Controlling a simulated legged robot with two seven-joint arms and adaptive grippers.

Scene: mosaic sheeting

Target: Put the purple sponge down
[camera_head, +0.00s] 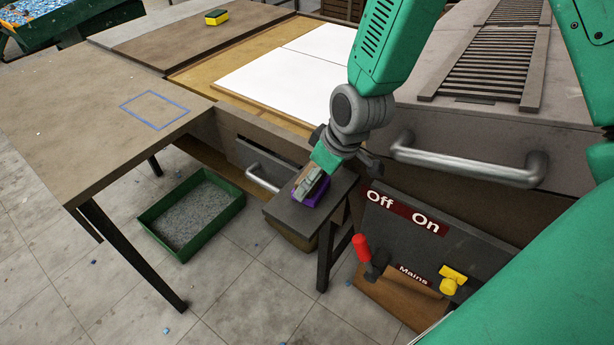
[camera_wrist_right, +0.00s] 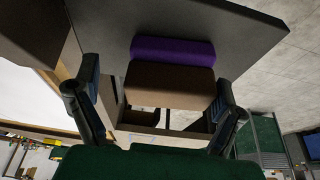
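The purple sponge (camera_head: 309,190) sits at the top of a small dark stand (camera_head: 290,214) in the head view, partly hidden by my right gripper (camera_head: 311,181). In the right wrist view the sponge (camera_wrist_right: 172,52) shows a purple layer and a brown layer, against the stand's dark top (camera_wrist_right: 225,30). My right gripper (camera_wrist_right: 158,85) has its two fingers spread, one on each side of the sponge. A gap shows beside the left finger; the right finger is close to the sponge, and I cannot tell if it touches. My left gripper is not in view.
A yellow and black sponge (camera_head: 216,17) lies on the far table. A brown table (camera_head: 70,110) bears a blue outlined rectangle (camera_head: 155,109). A green tray (camera_head: 190,215) is on the floor. A metal handle (camera_head: 470,165) and an Off/On lever panel (camera_head: 430,235) are close on the right.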

